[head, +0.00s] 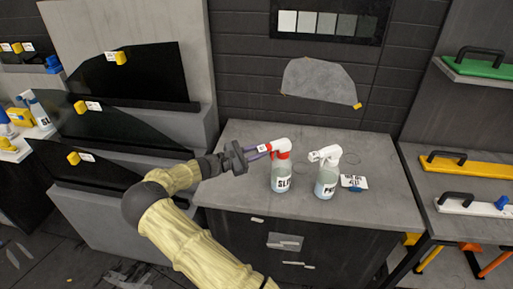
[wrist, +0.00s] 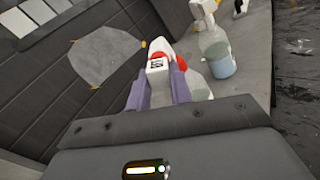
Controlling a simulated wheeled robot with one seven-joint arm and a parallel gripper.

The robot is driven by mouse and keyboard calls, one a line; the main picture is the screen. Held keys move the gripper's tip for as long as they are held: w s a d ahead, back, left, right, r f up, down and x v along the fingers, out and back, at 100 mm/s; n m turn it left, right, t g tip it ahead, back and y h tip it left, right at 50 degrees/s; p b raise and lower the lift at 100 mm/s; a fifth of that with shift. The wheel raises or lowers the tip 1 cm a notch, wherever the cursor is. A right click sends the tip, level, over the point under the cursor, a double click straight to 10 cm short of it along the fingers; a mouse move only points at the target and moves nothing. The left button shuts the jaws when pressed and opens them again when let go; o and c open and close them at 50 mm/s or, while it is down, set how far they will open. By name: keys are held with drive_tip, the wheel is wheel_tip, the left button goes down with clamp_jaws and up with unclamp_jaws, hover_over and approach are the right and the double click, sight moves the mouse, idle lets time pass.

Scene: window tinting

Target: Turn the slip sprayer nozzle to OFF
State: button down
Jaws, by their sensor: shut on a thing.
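The slip sprayer (head: 281,180) stands upright on the grey counter, with a label reading "SL" and a red collar. Its head is white, with a red nozzle piece and a small white tag at the front end. My gripper (head: 262,149) reaches in from the left and is shut on the nozzle. In the wrist view my purple fingers (wrist: 165,88) sit on either side of the nozzle (wrist: 157,65), whose tagged face is towards me. The marking on the tag is too small to read surely. The sprayer's bottle is partly hidden behind the fingers there.
A second spray bottle (head: 326,178) with a white head stands close on the right; it also shows in the wrist view (wrist: 218,50). A small card with a blue item (head: 353,183) lies beyond it. The counter (head: 235,190) is clear at its front left.

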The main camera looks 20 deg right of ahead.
drive_tip(key=shift+s+f+n+p, duration=0.1)
drive_tip(key=shift+n+p, duration=0.85)
drive_tip(key=shift+n, duration=1.25)
drive_tip(key=c, duration=1.2)
unclamp_jaws()
drive_tip(key=shift+c, duration=0.2)
drive_tip(key=a+b, duration=0.5)
drive_tip(key=a, duration=1.2)
drive_tip(key=shift+a, duration=0.2)
drive_tip(key=shift+s, duration=0.1)
